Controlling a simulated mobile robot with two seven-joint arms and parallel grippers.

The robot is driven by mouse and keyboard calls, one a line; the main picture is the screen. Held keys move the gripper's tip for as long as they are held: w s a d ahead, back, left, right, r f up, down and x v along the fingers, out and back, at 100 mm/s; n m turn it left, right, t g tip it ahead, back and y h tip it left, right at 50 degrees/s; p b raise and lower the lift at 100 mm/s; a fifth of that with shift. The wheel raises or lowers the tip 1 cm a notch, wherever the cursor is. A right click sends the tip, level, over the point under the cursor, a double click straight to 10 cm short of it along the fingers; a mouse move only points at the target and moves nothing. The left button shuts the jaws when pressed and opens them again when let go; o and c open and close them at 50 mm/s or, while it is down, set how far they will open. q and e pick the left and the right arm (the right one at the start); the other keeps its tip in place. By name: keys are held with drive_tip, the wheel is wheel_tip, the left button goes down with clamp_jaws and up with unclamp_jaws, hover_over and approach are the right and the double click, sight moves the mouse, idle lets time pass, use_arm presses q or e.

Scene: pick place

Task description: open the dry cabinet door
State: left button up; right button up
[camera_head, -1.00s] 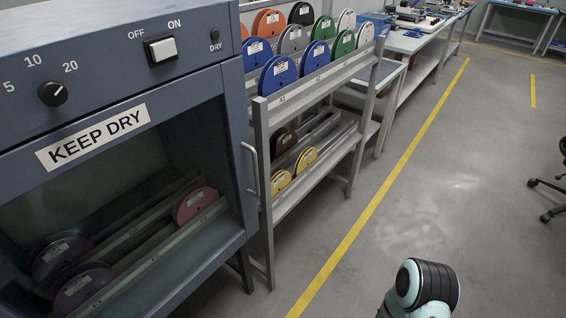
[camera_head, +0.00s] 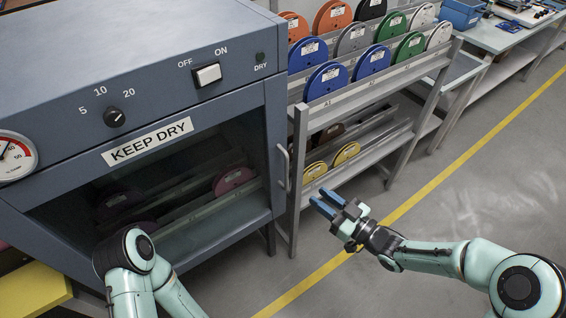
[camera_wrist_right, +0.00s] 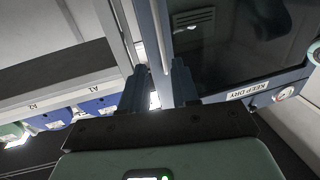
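The dry cabinet (camera_head: 60,190) is blue-grey with a "KEEP DRY" label and fills the left of the head view. Its dark glass door (camera_head: 190,195) looks closed, with spools showing behind it. The door's pale upright handle (camera_head: 284,168) is at the door's right edge. My right gripper (camera_head: 318,203) is open, to the right of the handle and apart from it in the head view. In the right wrist view its two fingers (camera_wrist_right: 158,75) are spread, with the cabinet's edge beyond them. My left arm shows at the lower left, but its gripper is out of view.
A metal rack (camera_head: 300,130) with several coloured spools stands right beside the cabinet, close behind my right gripper. Workbenches (camera_head: 500,40) run beyond it. The floor (camera_head: 480,200) right of the rack is open, with a yellow line. A yellow surface (camera_head: 30,290) is at the lower left.

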hover_over(286, 188)
drive_tip(key=shift+w+f, duration=0.1)
drive_tip(key=shift+w, duration=0.2)
clamp_jaws()
